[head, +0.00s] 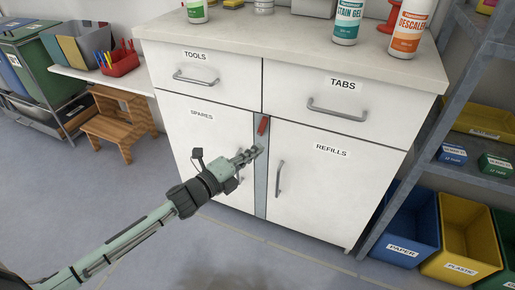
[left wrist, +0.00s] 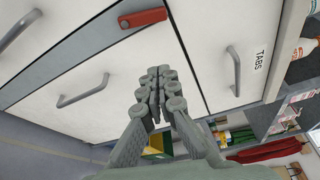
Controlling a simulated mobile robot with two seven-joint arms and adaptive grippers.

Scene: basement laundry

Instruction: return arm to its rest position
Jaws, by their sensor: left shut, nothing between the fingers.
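My left arm reaches in from the lower left of the head view. My left gripper (head: 254,152) is shut and empty in front of the white cabinet (head: 214,153), near the grey vertical strip (head: 260,183) between the SPARES and REFILLS doors. In the left wrist view the fingers (left wrist: 158,72) are together with nothing between them. A red piece (head: 263,125) sits at the top of the strip, just above the fingertips in the head view. It also shows in the left wrist view (left wrist: 143,18), apart from the fingers. My right gripper is not in view.
The countertop (head: 260,44) holds bottles, including a STAIN GEL bottle (head: 348,20) and a DESCALER bottle (head: 411,28). A wooden step stool (head: 118,121) stands at left. A metal shelf (head: 410,140) and blue (head: 414,230) and yellow (head: 468,225) bins stand at right. The floor in front is clear.

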